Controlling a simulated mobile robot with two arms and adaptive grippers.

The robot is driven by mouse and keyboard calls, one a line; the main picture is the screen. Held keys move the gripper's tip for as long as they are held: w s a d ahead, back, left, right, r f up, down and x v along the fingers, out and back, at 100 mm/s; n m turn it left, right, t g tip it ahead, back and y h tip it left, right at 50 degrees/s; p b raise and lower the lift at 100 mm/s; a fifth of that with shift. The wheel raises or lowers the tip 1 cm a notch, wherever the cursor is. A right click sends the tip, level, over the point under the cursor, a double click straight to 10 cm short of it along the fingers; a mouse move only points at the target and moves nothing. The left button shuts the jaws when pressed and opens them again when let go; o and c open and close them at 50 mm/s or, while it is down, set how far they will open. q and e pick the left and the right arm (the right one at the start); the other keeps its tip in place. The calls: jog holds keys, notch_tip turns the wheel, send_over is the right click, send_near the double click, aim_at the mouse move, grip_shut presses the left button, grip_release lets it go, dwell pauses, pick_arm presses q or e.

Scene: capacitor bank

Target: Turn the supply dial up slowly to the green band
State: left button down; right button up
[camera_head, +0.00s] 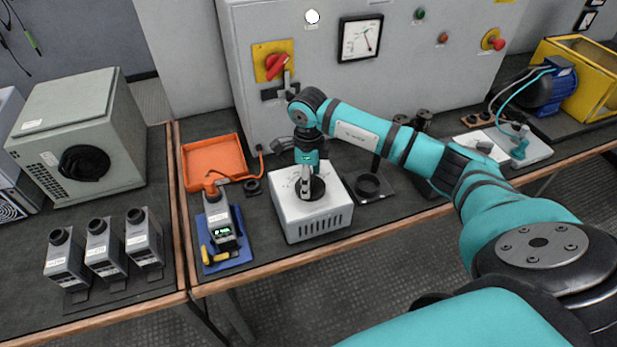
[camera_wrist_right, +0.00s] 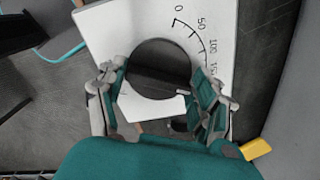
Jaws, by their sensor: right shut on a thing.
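The supply box (camera_head: 318,222) is a white case with side vents, standing on the dark bench in the head view. Its round black dial (camera_head: 318,187) is on top. My right gripper (camera_head: 306,186) reaches down over the box from above and is shut on the dial. In the right wrist view, the gripper's fingers (camera_wrist_right: 158,98) lie on either side of the dial (camera_wrist_right: 160,62). A printed scale (camera_wrist_right: 203,42) with 0, 50, 100 and 150 curves beside it. I cannot make out a green band or the dial's pointer. My left gripper is not in view.
A panel meter (camera_head: 360,38) with a needle is on the grey cabinet behind, near a red switch (camera_head: 275,66) on a yellow plate. A handheld meter (camera_head: 222,228) on a blue mat and an orange tray (camera_head: 212,162) stand left of the box.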

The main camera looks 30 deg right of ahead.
jog(key=shift+m+b, duration=0.4)
jog(key=shift+m, duration=0.8)
jog(key=o, duration=1.2)
jog(key=shift+r, duration=0.15)
notch_tip(320, 180, up, 12)
jog(key=shift+f, duration=0.1)
dwell(0.3)
